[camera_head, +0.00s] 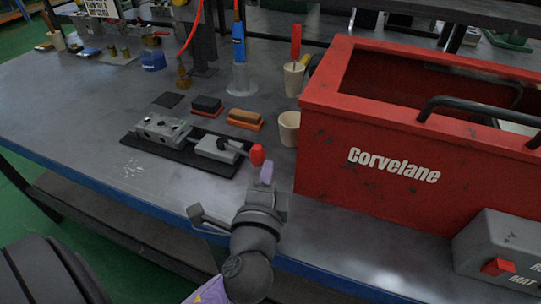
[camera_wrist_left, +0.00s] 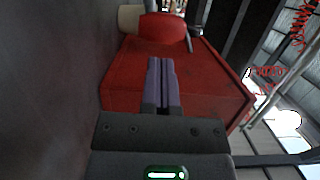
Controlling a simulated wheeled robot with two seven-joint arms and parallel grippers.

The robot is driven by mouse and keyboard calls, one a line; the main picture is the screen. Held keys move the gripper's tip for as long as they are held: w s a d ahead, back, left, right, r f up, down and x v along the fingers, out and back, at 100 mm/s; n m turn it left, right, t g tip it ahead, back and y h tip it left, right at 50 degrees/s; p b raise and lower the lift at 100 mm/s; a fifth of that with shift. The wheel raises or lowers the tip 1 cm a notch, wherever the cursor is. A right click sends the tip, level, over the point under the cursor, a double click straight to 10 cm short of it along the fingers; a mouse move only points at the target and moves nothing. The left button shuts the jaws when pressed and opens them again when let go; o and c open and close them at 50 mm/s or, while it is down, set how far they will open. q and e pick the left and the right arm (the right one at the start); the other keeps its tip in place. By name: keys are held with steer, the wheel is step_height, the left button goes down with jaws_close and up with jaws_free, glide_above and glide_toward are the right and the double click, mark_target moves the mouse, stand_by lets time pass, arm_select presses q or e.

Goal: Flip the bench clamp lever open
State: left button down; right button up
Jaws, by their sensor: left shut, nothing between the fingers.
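The bench clamp (camera_head: 215,148) is a grey metal block on a dark mat on the bench. Its lever points right and ends in a red knob (camera_head: 257,155). The knob also shows large in the left wrist view (camera_wrist_left: 163,27), just beyond my fingertips. My left gripper (camera_head: 267,173) has purple fingers, pressed together with nothing between them. It is just below and right of the knob in the head view. I cannot tell whether the fingertips touch the knob. In the left wrist view the shut fingers (camera_wrist_left: 162,75) point at it. My right gripper is not in view.
A red Corvelane toolbox (camera_head: 330,165) stands close to the right of my left gripper. A beige cup (camera_head: 289,128) is behind the knob. A metal valve block (camera_head: 160,129) sits left of the clamp. A grey box with a red switch (camera_head: 497,267) is at lower right.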

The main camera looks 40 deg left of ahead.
arm_select(q)
steer(key=x, duration=0.3)
steer(key=shift+w, duration=0.15)
steer(key=shift+w+a, duration=0.1)
steer(key=shift+w, duration=0.05)
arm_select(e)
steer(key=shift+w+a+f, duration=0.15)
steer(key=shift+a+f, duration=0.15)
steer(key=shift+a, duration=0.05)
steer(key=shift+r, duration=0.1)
